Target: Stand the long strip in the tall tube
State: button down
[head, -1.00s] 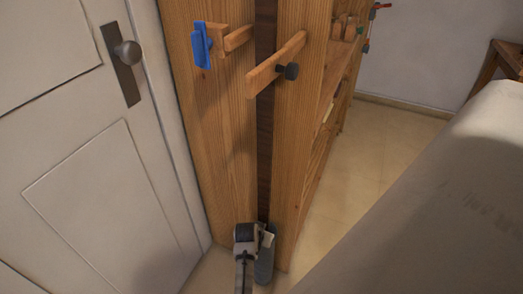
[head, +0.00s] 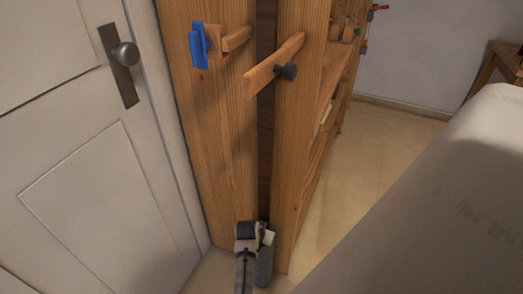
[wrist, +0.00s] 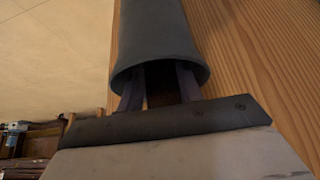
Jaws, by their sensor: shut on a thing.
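The long strip (head: 265,150) is dark brown and stands upright against the end of the wooden shelf unit, its top beyond the upper edge of the head view. The tall tube (head: 264,267) is dark grey and stands low at the unit's foot. In the wrist view the tube (wrist: 160,35) fills the top centre, its rim close to my fingers. My gripper (head: 252,236) is at the tube's mouth. In the wrist view my gripper (wrist: 160,88) is shut on a dark brown piece, the strip.
A wooden arm with a dark knob (head: 287,71) and a peg with a blue piece (head: 198,46) stick out from the shelf unit (head: 215,130). A white door (head: 85,190) is close on the left. A pale, rounded surface (head: 440,210) is at the right, with open floor (head: 385,135) between.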

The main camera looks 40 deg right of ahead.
jog(key=shift+w+d, duration=0.15)
jog(key=shift+d, duration=0.2)
jog(key=c, duration=1)
grip_release()
jog(key=shift+o, duration=0.4)
jog(key=shift+a+r, duration=0.15)
jog(key=shift+r, duration=0.05)
jog(key=shift+o, duration=0.3)
jog(key=p+v, duration=0.1)
jog(key=v, duration=1.2)
jog(key=shift+a+r, duration=0.1)
jog(key=shift+s, duration=0.25)
